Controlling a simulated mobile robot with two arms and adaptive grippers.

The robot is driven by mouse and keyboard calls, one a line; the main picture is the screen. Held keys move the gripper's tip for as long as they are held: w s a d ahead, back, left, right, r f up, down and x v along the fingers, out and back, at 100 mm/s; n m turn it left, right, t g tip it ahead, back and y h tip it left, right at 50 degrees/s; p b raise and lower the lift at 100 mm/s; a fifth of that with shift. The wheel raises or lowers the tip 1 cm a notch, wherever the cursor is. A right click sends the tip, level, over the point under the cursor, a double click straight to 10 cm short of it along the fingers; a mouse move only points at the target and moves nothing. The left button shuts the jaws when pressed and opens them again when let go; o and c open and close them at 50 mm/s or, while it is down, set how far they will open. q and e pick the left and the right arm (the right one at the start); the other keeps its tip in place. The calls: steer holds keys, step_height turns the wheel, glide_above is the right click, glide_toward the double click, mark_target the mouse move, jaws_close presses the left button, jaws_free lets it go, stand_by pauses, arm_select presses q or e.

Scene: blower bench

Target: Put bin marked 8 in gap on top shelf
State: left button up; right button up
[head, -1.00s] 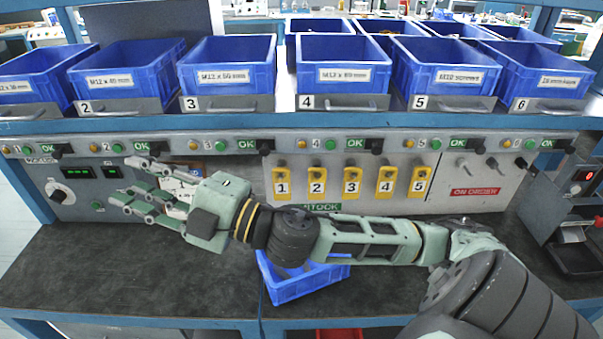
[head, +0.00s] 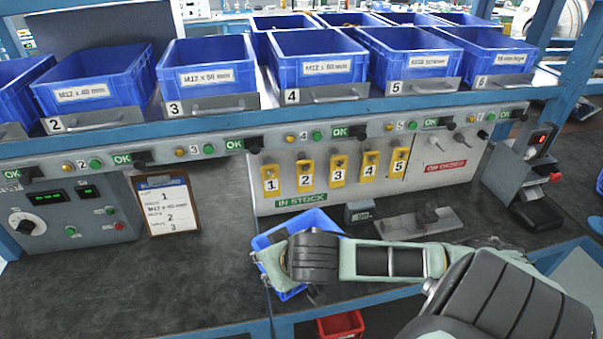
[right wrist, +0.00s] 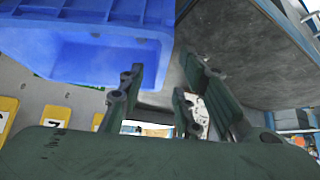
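A small blue bin (head: 312,220) sits on the dark bench below the yellow tags. I can read no 8 on it. My right gripper (head: 272,268) is at the bin's left side in the head view, its fingers largely hidden behind my wrist. In the right wrist view the fingers (right wrist: 160,88) stand apart with nothing between them, and the blue bin (right wrist: 85,50) is close beside them; contact cannot be told. The top shelf (head: 215,117) carries front bins numbered 2 to 6 and a back row with unreadable numbers. I cannot make out the gap clearly. My left gripper is not in view.
A clipboard (head: 168,205) leans against the panel left of the yellow tags (head: 338,170). A grey metal tray (head: 418,223) lies right of the bin. A red bin (head: 341,325) is below the bench edge. The left bench top is clear.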

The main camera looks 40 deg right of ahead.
steer(key=x, duration=0.4)
steer(key=shift+w+f, duration=0.15)
steer(key=shift+w, duration=0.1)
jaws_close()
